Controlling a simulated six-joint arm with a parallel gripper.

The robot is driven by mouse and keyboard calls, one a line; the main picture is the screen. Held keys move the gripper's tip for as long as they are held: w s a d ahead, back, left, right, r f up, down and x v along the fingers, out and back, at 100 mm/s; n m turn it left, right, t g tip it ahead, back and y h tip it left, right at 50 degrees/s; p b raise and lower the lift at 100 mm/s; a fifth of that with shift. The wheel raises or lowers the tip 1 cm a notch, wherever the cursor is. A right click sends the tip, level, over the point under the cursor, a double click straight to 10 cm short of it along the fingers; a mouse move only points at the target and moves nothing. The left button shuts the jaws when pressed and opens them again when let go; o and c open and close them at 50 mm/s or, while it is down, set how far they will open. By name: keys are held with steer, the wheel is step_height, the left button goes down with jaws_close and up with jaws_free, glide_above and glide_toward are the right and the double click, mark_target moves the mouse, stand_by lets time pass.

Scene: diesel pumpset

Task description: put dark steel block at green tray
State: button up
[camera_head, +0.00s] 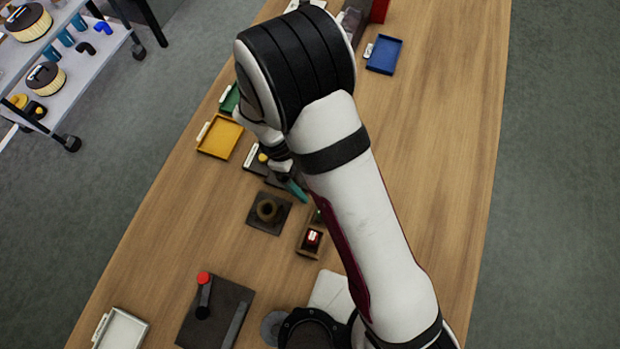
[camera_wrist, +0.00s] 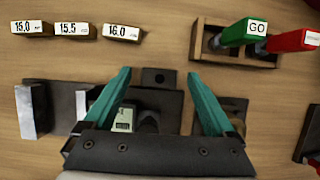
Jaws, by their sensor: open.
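The green tray (camera_head: 230,98) lies at the table's left edge in the head view, partly hidden behind my arm. My gripper (camera_wrist: 159,74) is open, with its two teal fingers apart; one finger also shows in the head view. In the wrist view, a small dark block with a round hole (camera_wrist: 160,79) shows between the fingertips, on or against a dark fixture (camera_wrist: 172,104). A dark block with a pale face (camera_wrist: 36,108) stands to the left. I cannot tell for sure which is the dark steel block. The green tray is not in the wrist view.
A wooden rack (camera_wrist: 208,53) holds a green GO gauge (camera_wrist: 243,33) and a red gauge (camera_wrist: 292,43). Labelled blocks (camera_wrist: 78,30) lie at upper left. A yellow tray (camera_head: 220,137) sits beside the green tray; a blue tray (camera_head: 384,54) is farther right. The table's right side is clear.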

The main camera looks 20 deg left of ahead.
jaws_close()
stand_by(0.3)
steer(key=shift+r, duration=0.15)
